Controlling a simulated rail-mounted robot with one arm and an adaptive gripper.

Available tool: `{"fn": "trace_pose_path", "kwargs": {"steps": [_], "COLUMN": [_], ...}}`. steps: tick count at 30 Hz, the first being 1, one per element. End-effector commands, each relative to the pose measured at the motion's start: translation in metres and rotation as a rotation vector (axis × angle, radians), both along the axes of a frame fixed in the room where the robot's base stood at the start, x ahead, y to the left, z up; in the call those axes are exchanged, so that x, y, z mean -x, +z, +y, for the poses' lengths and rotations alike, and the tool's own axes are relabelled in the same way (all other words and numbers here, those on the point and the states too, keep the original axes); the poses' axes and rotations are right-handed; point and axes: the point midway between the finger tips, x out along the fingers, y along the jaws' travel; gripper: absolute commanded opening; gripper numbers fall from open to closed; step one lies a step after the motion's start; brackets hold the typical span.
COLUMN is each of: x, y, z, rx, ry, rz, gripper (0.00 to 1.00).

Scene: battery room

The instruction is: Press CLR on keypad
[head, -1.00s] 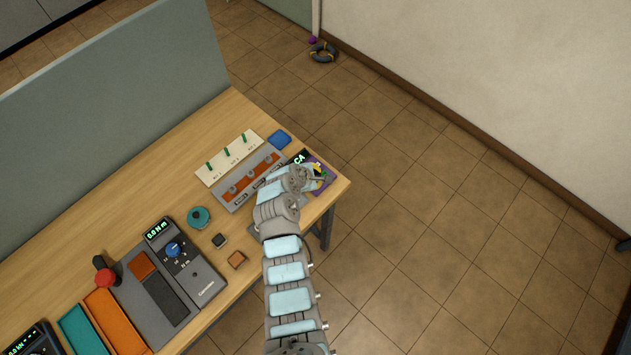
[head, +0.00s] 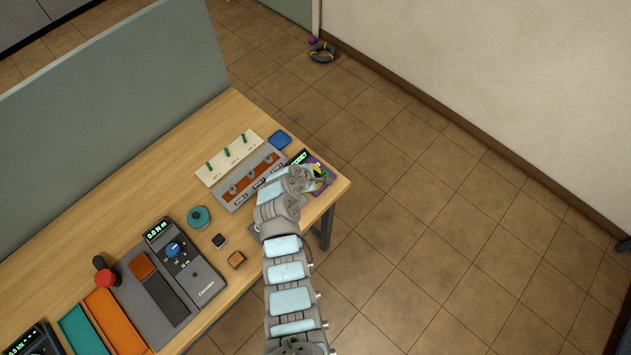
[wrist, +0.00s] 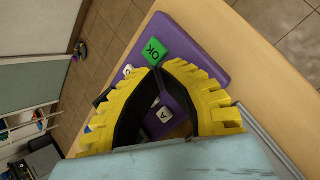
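The keypad is a purple panel at the table's right corner, seen past my arm in the head view (head: 329,188) and close up in the wrist view (wrist: 199,57). Its dark display (head: 299,158) shows small green characters that I cannot read surely. In the wrist view, a green OK key (wrist: 154,50) stands just beyond my fingertips. A white key marked A (wrist: 163,115) shows between the fingers. Another white key (wrist: 127,70) is partly hidden by the left finger. I cannot make out a CLR label. My gripper (wrist: 161,69) is over the keypad, its yellow fingertips together and empty.
A grey unit with a brown strip (head: 250,181) and a cream panel with green levers (head: 229,157) lie left of the keypad. A blue pad (head: 280,140) is behind it. The table edge is close on the right.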

Motion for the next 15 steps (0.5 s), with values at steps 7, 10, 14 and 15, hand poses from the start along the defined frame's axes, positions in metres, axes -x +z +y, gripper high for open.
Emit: {"fn": "trace_pose_path", "kwargs": {"steps": [7,10,14,15], "x": [0.000,0.000,0.000,0.000], "y": [0.012,0.016,0.016,0.016], "z": [0.000,0.000,0.000,0.000], "rx": [0.000,0.000,0.000,0.000], "ry": [0.000,0.000,0.000,0.000], "rz": [0.000,0.000,0.000,0.000], "gripper": [0.00,0.00,0.00,0.00]}}
